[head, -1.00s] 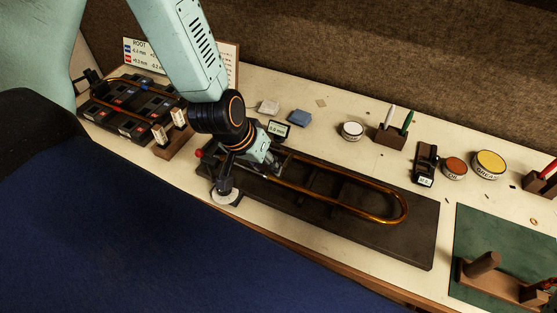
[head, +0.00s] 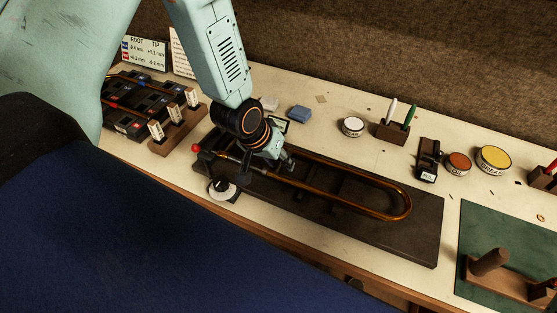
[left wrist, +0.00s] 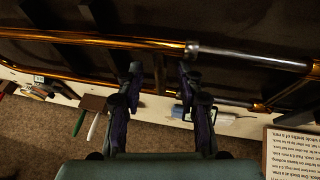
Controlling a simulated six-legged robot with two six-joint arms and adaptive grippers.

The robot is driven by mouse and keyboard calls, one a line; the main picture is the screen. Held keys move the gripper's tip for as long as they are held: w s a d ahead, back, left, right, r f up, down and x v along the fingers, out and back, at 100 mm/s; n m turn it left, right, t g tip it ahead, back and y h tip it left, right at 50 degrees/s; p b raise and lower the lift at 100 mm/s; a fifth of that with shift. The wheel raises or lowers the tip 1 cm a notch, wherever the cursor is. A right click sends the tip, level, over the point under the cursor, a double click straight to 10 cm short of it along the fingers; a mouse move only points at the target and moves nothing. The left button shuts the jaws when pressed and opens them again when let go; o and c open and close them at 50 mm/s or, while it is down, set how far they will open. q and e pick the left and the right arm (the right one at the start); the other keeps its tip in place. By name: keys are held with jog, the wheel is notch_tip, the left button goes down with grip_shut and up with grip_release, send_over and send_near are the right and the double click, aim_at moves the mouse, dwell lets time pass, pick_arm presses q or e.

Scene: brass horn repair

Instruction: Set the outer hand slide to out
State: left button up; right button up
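The outer hand slide (head: 350,173) is a long U-shaped brass tube lying on a dark board (head: 410,245), with its bow toward the right. In the left wrist view its brass tube (left wrist: 100,40) crosses the top, and a silver tube section (left wrist: 245,53) continues from it to the right. My left gripper (head: 288,163) is low over the left part of the slide. In the left wrist view its two fingers (left wrist: 160,72) are apart, on either side of a dark crosspiece (left wrist: 160,75), with visible gaps. Contact with the slide cannot be told. My right gripper is not in view.
A red knob (head: 196,148) and a round pale disc (head: 222,190) are at the board's left end. A green mat (head: 480,225) lies at the right.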

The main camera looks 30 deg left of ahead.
pick_arm(q)
grip_shut()
dwell(0.3)
dwell(0.5)
